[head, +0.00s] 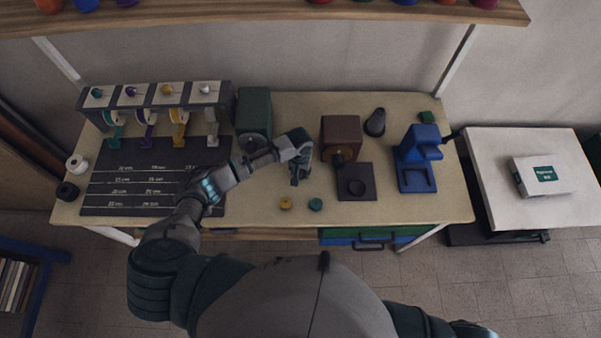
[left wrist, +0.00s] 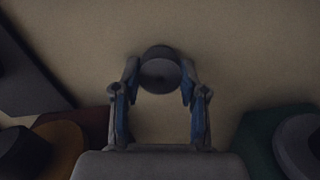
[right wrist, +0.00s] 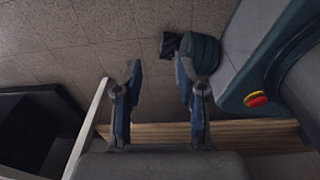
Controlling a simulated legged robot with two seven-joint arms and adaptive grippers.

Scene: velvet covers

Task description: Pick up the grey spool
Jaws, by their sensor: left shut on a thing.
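The grey spool (left wrist: 160,72) shows in the left wrist view as a dark grey round piece between the fingertips of my left gripper (left wrist: 160,80). Both fingers touch its sides, and the gripper is shut on it. In the head view my left gripper (head: 299,172) points down over the middle of the table, and its fingers largely hide the spool. I cannot tell whether the spool is clear of the tabletop. In the right wrist view my right gripper (right wrist: 158,68) is open and empty, above the floor.
A brown box (head: 340,130), a dark mat (head: 367,185) and a blue stand (head: 418,150) are to the right. A black board (head: 120,205) lies left. Bare tabletop (head: 430,207) shows front right.

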